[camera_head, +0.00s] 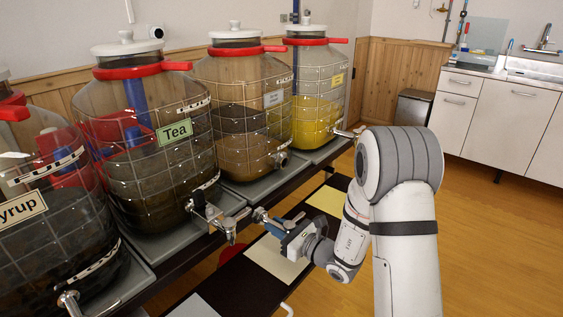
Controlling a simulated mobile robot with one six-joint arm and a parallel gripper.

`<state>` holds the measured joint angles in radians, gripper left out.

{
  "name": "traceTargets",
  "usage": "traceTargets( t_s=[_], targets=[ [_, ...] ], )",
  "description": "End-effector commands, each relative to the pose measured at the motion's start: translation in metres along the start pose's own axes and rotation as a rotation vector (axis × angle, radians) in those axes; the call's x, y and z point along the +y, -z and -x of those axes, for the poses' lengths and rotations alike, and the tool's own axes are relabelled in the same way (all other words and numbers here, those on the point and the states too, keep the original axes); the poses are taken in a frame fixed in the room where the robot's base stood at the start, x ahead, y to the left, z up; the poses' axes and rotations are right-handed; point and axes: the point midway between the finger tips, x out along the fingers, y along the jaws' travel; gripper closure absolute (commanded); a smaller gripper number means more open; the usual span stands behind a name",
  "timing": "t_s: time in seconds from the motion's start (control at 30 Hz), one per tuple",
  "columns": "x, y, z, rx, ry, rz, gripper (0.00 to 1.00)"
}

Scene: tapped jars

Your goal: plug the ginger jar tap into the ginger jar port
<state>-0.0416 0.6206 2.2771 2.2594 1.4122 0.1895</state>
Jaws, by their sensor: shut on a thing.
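My gripper (266,219) is shut on a small metal piece, the tap (258,213), mostly hidden by the fingers. It is low in front of the jars, just right of the Tea jar's own tap (214,219); I cannot tell whether the two touch. The third jar from the left (236,120), with dark contents, has a short metal fitting (280,158) low on its front with no long spout; this looks like the port. The jar's label is too small to read, so I cannot confirm that it is the ginger jar. The held tap is apart from this fitting, below and left of it.
The Tea jar (137,146) and syrup jar (48,238) stand to the left. A yellow-filled jar (317,110) with its tap (345,133) stands to the right. Grey trays lie under the jars. A lower dark shelf holds yellowish sheets (272,261). Open floor lies right.

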Motion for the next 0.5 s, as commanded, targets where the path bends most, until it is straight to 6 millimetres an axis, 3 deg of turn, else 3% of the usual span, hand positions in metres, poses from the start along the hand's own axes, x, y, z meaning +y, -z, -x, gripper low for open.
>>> traceTargets(
  t_s=[0.5],
  targets=[
    [0.0005,-0.0029,0.0053,-0.006,-0.005,0.007,1.0]
  ],
)
